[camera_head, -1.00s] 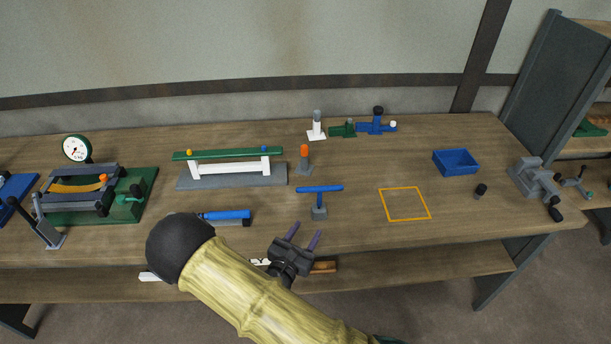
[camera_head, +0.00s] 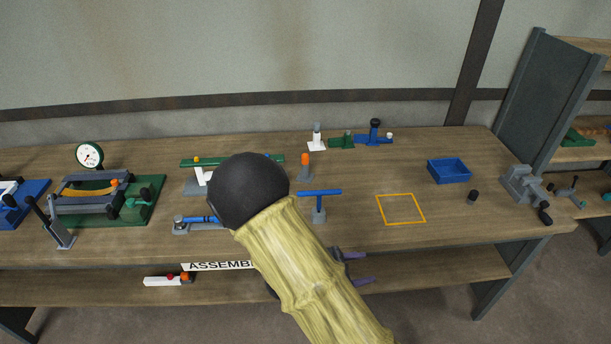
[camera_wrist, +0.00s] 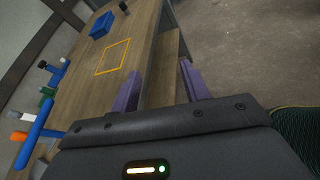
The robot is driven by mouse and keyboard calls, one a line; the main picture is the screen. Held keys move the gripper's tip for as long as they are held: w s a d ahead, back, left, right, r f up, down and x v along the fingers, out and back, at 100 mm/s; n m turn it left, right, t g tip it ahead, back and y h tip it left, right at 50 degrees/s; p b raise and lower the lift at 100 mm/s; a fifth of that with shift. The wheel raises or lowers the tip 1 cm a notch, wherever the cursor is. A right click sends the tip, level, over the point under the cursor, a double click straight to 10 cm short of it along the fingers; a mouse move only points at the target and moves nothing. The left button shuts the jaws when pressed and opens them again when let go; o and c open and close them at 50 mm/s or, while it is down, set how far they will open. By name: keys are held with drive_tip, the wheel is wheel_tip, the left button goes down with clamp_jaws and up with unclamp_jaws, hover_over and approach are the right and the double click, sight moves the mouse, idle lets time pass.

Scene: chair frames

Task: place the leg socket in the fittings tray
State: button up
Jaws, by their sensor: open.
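A small dark cylinder (camera_head: 473,197), which looks like the leg socket, stands on the bench to the right of the orange outlined square. In the wrist view it shows near the top edge (camera_wrist: 123,7). The blue open tray (camera_head: 449,172), which looks like the fittings tray, sits just behind and left of it and appears empty; it also shows in the wrist view (camera_wrist: 101,27). My gripper (camera_head: 365,268) is at the bench's front edge, well left of both, partly hidden by my arm. Its purple fingers (camera_wrist: 160,72) are apart with nothing between them.
The orange square (camera_head: 401,209) is bare. A grey vise (camera_head: 525,186) stands right of the cylinder. A blue T-shaped piece on a grey base (camera_head: 319,200) stands left of the square. A lower shelf (camera_head: 430,272) runs below the bench front. A shelf upright (camera_head: 542,105) rises at right.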

drive_tip(key=s+d+r+m+g+y, duration=0.3)
drive_tip(key=s+m+g+y, duration=0.4)
drive_tip(key=s+m, duration=0.3)
wheel_tip(320, 180, up, 7)
drive_tip(key=w+a+m+t+y, duration=0.1)
drive_tip(key=m+t+y, duration=0.3)
drive_tip(key=m, duration=0.5)
drive_tip(key=shift+w+a+r+y, duration=0.2)
drive_tip(key=shift+w+a+y, duration=0.15)
drive_tip(key=shift+w+y, duration=0.45)
drive_tip(key=shift+s, duration=0.2)
drive_tip(key=shift+c, duration=1.1)
